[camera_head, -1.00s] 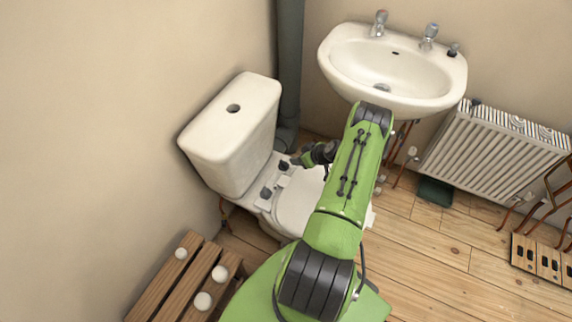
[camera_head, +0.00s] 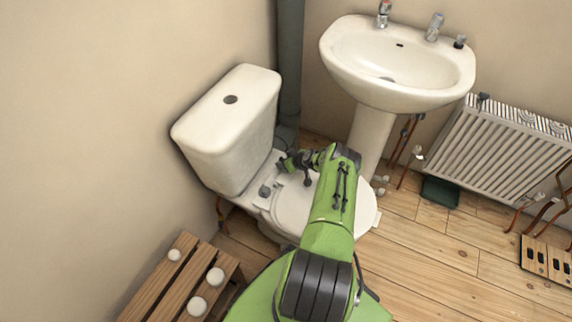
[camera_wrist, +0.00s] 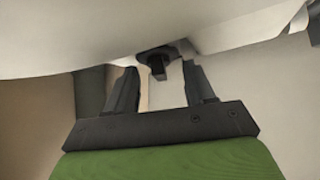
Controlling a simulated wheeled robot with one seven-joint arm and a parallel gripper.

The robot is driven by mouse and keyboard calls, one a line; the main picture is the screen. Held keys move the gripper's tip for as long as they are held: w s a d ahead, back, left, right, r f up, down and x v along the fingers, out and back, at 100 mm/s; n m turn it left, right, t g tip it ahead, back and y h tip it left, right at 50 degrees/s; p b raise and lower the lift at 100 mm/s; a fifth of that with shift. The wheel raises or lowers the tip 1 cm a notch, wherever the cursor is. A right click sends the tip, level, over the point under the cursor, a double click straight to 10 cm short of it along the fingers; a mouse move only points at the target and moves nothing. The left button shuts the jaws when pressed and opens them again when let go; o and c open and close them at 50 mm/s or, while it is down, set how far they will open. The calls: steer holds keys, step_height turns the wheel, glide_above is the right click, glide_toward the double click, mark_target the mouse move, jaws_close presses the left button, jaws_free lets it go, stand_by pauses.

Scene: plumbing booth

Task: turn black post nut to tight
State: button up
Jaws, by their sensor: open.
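In the wrist view, a black nut (camera_wrist: 155,54) with a short dark stem sits against a white surface at the top of the picture. My gripper (camera_wrist: 163,78) is open, one dark finger on each side of the nut's line. The nut lies beyond the fingertips, between them in the picture; I see no clear contact. In the head view, my gripper (camera_head: 284,164) is by the back of the white toilet (camera_head: 290,208), near the cistern (camera_head: 228,125). A dark seat fitting (camera_head: 265,191) shows nearer the camera. My gripper partly hides the far fitting.
The white basin (camera_head: 340,55) stands behind on its pedestal, with a grey pipe (camera_head: 289,75) at its left. A radiator (camera_head: 505,140) and copper pipes are at the right. A slatted wooden stand (camera_head: 165,285) is at the lower left.

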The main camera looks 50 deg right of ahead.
steer(key=shift+c, duration=0.5)
jaws_close()
steer(key=shift+r, duration=0.1)
steer(key=shift+p, duration=0.4)
steer(key=m+h+p, duration=0.1)
steer(key=m+h, duration=0.1)
steer(key=shift+w+a+r+m+p, duration=0.1)
steer(key=shift+a+m+p, duration=0.1)
steer(key=shift+m+p, duration=0.2)
steer(key=shift+a+m+g+h+p, duration=0.1)
steer(key=shift+m+g+h+p, duration=0.25)
steer(key=shift+m+g+h, duration=0.75)
steer(key=shift+m, duration=0.6)
steer(key=shift+o, duration=0.5)
jaws_free()
